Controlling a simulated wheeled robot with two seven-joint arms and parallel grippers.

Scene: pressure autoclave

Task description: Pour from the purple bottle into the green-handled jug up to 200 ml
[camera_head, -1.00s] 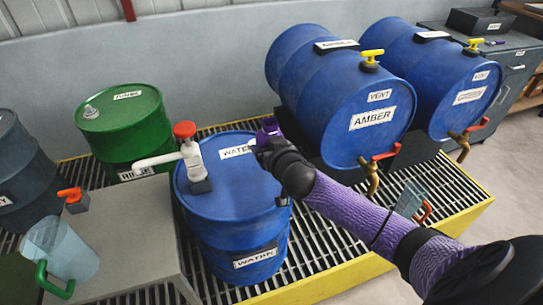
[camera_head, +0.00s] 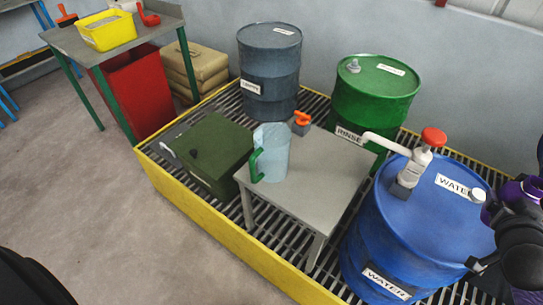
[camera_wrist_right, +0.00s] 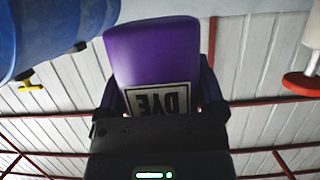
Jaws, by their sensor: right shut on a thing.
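The purple bottle (camera_head: 519,189) is at the right edge of the head view, partly cut off and covered by my gripper. In the right wrist view the bottle (camera_wrist_right: 150,55) fills the middle, with a DYE label upside down in the picture. My right gripper (camera_head: 513,207) is shut on it, a finger on each side, beside the blue water drum's top. The clear bluish jug (camera_head: 275,150) with a green handle (camera_head: 256,166) stands upright on a grey table, well left of the gripper. I cannot make out any liquid or scale marks. My left gripper is not in view.
The blue water drum (camera_head: 425,220), with a red-topped pump (camera_head: 420,158), stands between gripper and jug. Its white spout reaches toward the grey table (camera_head: 320,195). An orange-handled item (camera_head: 301,121) sits behind the jug. A green drum (camera_head: 375,95) and green box (camera_head: 207,150) are nearby.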

